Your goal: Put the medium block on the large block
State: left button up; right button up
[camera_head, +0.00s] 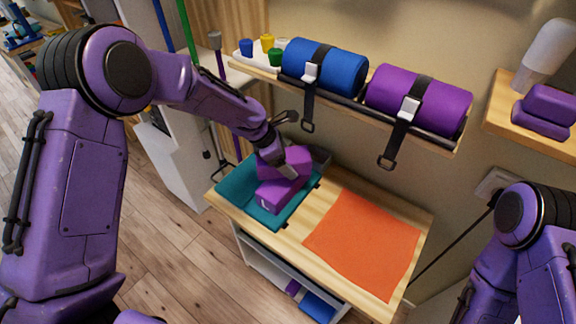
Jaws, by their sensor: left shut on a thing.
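The large block (272,198) is purple with a pale letter on its near end. It rests in the teal tray (238,185) at the left of the wooden table. The medium block (296,158), also purple, is in my left gripper (285,170), which is shut on it. The medium block is directly above the large block and overlaps its upper part in view. I cannot tell whether the two touch. My right arm shows at the right edge, but its gripper is out of view.
An orange cloth (362,244) lies flat on the table's right part. Above, a wall shelf holds a blue roll (325,66) and a purple roll (418,100) with hanging black straps. Purple blocks (546,108) sit on another shelf at right.

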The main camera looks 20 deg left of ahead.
pick_arm(q)
jog(key=shift+w+f, duration=0.2)
jog(key=shift+f, duration=0.3)
notch_tip(320, 180, down, 2)
jog(key=shift+f+p, duration=0.25)
jog(key=shift+p, duration=0.45)
jog(key=shift+w+f, duration=0.15)
jog(key=shift+f, duration=0.15)
jog(key=o, duration=0.8)
jog(key=shift+s, duration=0.2)
jog(key=shift+o, duration=1.3)
jog(key=shift+w+f, duration=0.1)
